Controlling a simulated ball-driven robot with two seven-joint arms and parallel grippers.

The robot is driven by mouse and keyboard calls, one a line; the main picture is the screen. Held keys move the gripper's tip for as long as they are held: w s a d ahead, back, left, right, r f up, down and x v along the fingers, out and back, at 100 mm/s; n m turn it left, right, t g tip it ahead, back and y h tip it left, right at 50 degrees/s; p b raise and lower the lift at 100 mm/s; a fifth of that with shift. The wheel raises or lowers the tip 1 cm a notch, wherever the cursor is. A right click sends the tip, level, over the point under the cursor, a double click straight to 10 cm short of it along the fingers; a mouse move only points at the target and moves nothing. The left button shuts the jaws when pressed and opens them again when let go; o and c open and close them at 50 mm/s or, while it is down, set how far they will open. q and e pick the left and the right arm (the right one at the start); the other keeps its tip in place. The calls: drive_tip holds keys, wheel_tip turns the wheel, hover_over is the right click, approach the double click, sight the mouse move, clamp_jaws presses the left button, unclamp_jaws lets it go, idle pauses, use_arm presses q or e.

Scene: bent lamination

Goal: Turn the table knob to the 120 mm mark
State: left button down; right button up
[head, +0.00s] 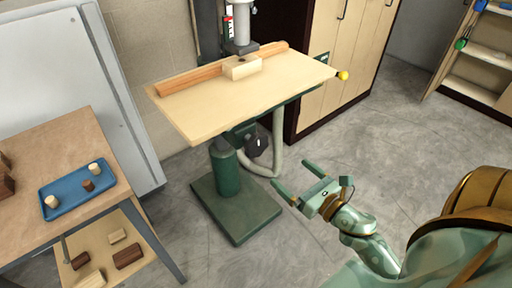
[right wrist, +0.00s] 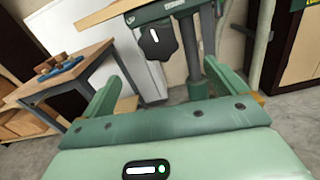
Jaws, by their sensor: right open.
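The black table knob (head: 257,145) sits under the wooden table of the drill press, on the front of its green bracket. In the right wrist view the knob (right wrist: 157,42) is a lobed black handle with a white line on its face. My right gripper (head: 295,174) is open and empty, in front of the press and lower right of the knob in the head view. In the right wrist view its two green fingers (right wrist: 152,92) stand wide apart, with the knob beyond them. The 120 mm mark cannot be made out. My left gripper is not in view.
The drill press table (head: 205,98) carries a wooden fence and a pale block (head: 242,68). A green column and base plate (head: 235,212) stand below, beside a grey hose (head: 277,150). A workbench (head: 60,140) with a blue tray (head: 75,204) is at left. Floor between is clear.

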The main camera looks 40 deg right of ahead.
sight(259, 147)
drive_tip(key=w, duration=0.5)
drive_tip(key=w+a, duration=0.1)
drive_tip(key=w, duration=0.4)
drive_tip(key=w+p, duration=0.1)
drive_tip(key=w, duration=0.4)
drive_tip(key=shift+w+a+f, duration=0.1)
drive_tip(key=shift+a, duration=0.2)
drive_tip(key=shift+c, duration=0.4)
drive_tip(key=c, duration=0.9)
